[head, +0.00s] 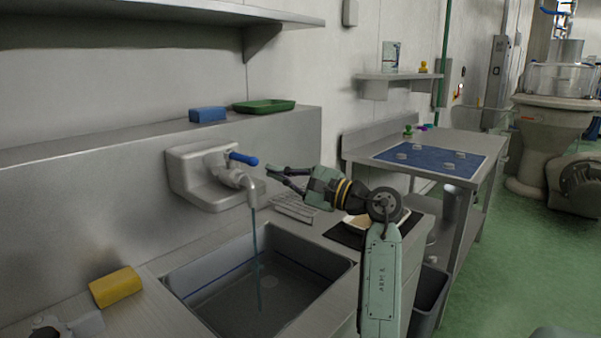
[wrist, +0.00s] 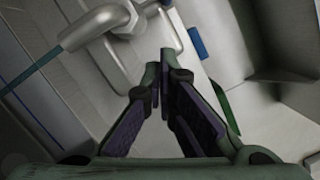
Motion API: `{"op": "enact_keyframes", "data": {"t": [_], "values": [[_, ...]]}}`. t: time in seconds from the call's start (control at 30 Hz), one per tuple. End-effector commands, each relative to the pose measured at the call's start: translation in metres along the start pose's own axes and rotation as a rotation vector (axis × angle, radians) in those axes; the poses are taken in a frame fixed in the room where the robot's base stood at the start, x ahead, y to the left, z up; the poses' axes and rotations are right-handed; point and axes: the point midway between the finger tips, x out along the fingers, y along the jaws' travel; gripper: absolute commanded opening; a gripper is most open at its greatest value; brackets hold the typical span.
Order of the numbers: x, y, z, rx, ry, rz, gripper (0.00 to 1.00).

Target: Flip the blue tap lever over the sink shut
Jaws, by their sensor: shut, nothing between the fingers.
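The tap (head: 236,180) is fixed to a pale wall plate above the sink (head: 262,280). Its blue lever (head: 243,159) points out to the right, roughly level. A thin stream of water (head: 257,250) falls from the spout into the basin. My gripper (head: 268,172) is shut and empty, just right of the lever's tip, and looks apart from it. In the wrist view my fingers (wrist: 164,72) come together, with the tap's metal spout (wrist: 90,28) at upper left. I cannot make out the lever clearly there.
A blue block (head: 208,115) and a green tray (head: 264,106) sit on the ledge above the tap. A yellow sponge (head: 116,287) lies left of the sink. A wire rack (head: 294,208) stands behind the basin, below my gripper. A shelf overhangs at upper left.

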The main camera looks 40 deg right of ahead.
Motion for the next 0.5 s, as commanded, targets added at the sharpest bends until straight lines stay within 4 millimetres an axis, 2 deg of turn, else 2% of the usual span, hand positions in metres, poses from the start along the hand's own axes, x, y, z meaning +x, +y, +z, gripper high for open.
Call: {"op": "enact_keyframes", "data": {"t": [0.1,0.2,0.5], "values": [[0.004,-0.002,0.021,-0.001,-0.001,0.0,0.0],[0.006,-0.001,0.03,0.0,0.0,0.0,0.0],[0.008,0.0,0.038,0.001,0.0,0.0,0.0]]}}
